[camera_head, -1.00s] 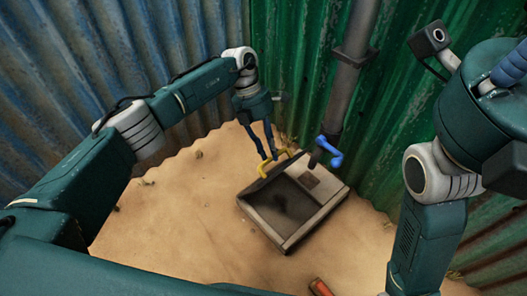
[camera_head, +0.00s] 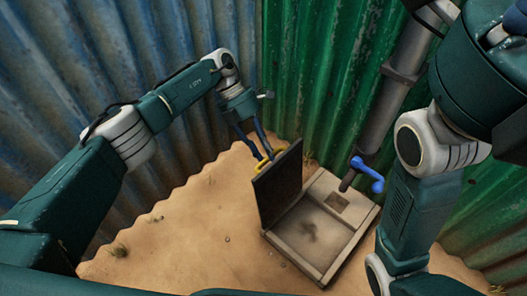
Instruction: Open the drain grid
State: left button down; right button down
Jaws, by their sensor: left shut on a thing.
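The drain grid (camera_head: 278,187) is a dark flat panel that stands steeply raised at the left side of the drain box (camera_head: 350,245). The box is a pale, square frame on the sand, and its shallow inside with a dark stain shows. A yellow handle (camera_head: 262,166) sits at the grid's upper left edge. My left gripper (camera_head: 257,150) points down at this handle and is shut on it. My right arm comes down at the right, but its gripper is not visible.
A grey drainpipe (camera_head: 390,95) with a blue tap (camera_head: 367,174) comes down at the box's back right corner. Blue corrugated sheet (camera_head: 60,60) stands at the left and green sheet (camera_head: 325,80) behind. Sand left of and before the box is clear.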

pick_arm(q)
jog(key=shift+s+a+f, duration=0.15)
jog(key=shift+a+f, duration=0.05)
jog(key=shift+f, duration=0.6)
jog(key=c, duration=2)
grip_release()
jog(key=o, duration=0.4)
jog(key=shift+d+f, duration=0.15)
jog(key=shift+v, duration=3.95)
jog(key=shift+d, duration=0.1)
